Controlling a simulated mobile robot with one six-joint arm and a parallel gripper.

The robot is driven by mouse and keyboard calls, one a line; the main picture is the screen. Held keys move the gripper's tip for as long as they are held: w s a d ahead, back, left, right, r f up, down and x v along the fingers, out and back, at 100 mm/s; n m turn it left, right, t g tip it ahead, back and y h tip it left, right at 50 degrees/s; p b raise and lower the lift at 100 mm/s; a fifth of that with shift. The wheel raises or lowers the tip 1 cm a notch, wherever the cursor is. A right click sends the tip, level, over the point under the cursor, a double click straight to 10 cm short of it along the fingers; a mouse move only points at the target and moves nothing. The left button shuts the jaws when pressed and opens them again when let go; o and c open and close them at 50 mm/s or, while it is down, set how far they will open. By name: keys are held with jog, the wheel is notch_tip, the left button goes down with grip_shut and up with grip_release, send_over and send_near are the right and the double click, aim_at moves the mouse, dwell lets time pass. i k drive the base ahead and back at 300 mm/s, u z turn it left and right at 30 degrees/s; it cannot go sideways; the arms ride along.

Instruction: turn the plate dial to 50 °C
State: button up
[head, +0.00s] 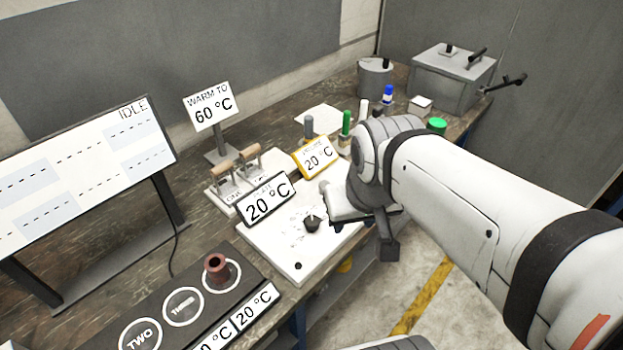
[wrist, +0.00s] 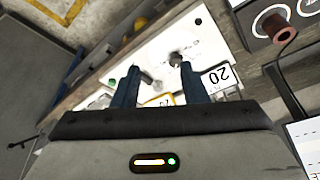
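The plate dial (head: 312,223) is a small dark knob on a white hot plate (head: 275,245); it also shows in the wrist view (wrist: 176,57). The plate display (head: 265,200) reads 20 °C. My gripper (wrist: 159,67) is open and empty, its two dark blue fingers pointing toward the white plate. The dial appears just past the tip of the finger on the right in the wrist view; I see no contact. In the head view my arm hides most of the gripper.
A sign (head: 208,107) reads WARM TO 60 °C, and a yellow-framed display (head: 317,157) reads 20 °C. A black panel (head: 190,305) with a brown spool (head: 216,266) lies front left. A screen (head: 75,190) reads IDLE.

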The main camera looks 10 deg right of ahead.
aim_at(313, 223)
jog(key=u, duration=0.75)
jog(key=k, duration=0.95)
jog(key=z, duration=0.65)
jog(key=i, duration=1)
jog(key=z, duration=0.05)
